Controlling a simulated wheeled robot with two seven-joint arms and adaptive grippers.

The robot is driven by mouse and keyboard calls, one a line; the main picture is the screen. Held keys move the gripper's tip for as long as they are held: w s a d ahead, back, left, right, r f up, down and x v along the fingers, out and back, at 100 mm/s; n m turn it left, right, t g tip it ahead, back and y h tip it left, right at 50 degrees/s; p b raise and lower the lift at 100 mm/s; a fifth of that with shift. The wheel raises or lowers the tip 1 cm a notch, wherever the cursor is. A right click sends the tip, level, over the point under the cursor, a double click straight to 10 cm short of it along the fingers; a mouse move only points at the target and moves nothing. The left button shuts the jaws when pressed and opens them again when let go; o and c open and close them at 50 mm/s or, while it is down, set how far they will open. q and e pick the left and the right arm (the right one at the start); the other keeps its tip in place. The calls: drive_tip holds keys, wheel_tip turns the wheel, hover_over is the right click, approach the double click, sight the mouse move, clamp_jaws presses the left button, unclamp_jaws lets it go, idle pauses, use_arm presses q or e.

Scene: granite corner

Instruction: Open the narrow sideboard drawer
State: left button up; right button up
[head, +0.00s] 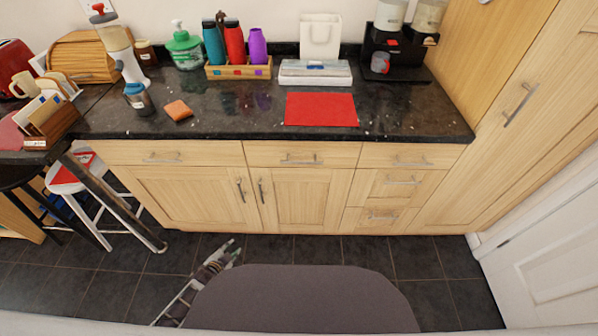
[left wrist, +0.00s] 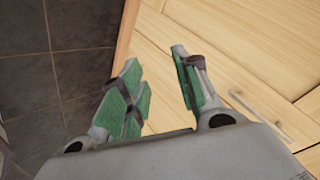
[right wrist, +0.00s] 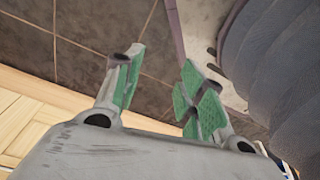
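The light-wood sideboard has a row of drawers under its black granite top. Its narrower drawers stack at the right end: a top one (head: 412,156), a middle one (head: 398,184) and a low one (head: 380,219). Each has a metal bar handle, and all look shut. My left gripper (head: 231,249) is low over the floor in front of the cabinet doors, apart from the drawers. In the left wrist view it is open and empty (left wrist: 156,60), with a bar handle (left wrist: 260,118) beyond it. My right gripper (right wrist: 163,58) is open and empty, outside the head view.
Double cabinet doors (head: 300,200) fill the middle. A white stool (head: 70,180) and a dark stool stand at left. A tall wooden cabinet (head: 530,130) and a white door (head: 555,255) bound the right. Dark floor tiles (head: 440,262) before the narrow drawers are clear.

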use_arm(q)
drive_tip(key=w+d+r+m+t+h+b, duration=0.2)
drive_tip(key=w+d+r+m+b, duration=0.2)
drive_tip(key=w+r, duration=0.3)
drive_tip(key=w+d+r+m+t+h+b, duration=0.25)
drive_tip(key=w+r, duration=0.25)
drive_tip(key=r, duration=0.3)
drive_tip(key=s+d+r+m+h+b, duration=0.1)
drive_tip(key=d+r+m+h+b, duration=0.3)
drive_tip(key=r, duration=0.4)
drive_tip(key=s+d+r+m+h+b, duration=0.2)
drive_tip(key=d+r+m+h+b, duration=0.1)
drive_tip(key=d+r+m, duration=0.4)
drive_tip(key=shift+d+r+g+h+b, duration=0.4)
drive_tip(key=shift+r+g+h, duration=0.05)
drive_tip(key=shift+r, duration=0.15)
use_arm(e)
drive_tip(key=w+a+r, duration=0.3)
drive_tip(key=w+r, duration=0.5)
drive_tip(key=r, duration=0.5)
drive_tip(key=shift+w+a+t+y, duration=0.25)
drive_tip(key=shift+a+t+y, duration=0.05)
drive_tip(key=shift+a+y, duration=0.1)
use_arm(q)
drive_tip(key=shift+w+d, duration=0.1)
drive_tip(key=shift+d, duration=0.05)
use_arm(e)
drive_tip(key=shift+r, duration=0.1)
